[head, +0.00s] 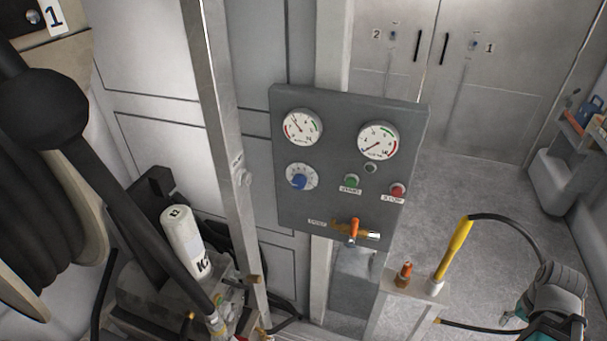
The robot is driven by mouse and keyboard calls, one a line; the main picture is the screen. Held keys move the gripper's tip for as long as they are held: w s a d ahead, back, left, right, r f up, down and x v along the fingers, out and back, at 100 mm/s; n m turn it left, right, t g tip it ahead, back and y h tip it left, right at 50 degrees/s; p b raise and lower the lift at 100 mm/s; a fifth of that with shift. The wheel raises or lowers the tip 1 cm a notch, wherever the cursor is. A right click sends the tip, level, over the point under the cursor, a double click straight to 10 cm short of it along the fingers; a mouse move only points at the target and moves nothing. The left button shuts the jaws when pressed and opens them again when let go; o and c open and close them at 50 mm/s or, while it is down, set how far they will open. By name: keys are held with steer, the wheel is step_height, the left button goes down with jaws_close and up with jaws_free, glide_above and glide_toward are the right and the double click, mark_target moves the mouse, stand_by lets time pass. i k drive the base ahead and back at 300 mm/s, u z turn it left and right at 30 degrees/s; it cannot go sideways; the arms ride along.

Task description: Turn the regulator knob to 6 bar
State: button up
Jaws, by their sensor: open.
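The regulator knob (299,181) is blue and sits on a round white dial (310,172) at the left of the grey control panel (330,205). The dial's markings are too small to read. Above it is a white round gauge (302,127) with red and green arcs. A second similar gauge (378,141) is at the upper right of the panel. Their exact readings are not legible. Nothing covers the knob.
The panel also has a green button (352,181), a red stop button (397,190) and an orange valve handle (354,230). A metal post (228,140) stands left of it. A black hose (125,205) and white bottle (184,240) are further left. A yellow-handled tool (455,250) stands lower right.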

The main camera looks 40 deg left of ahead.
mark_target(298, 181)
steer(key=u, duration=1.65)
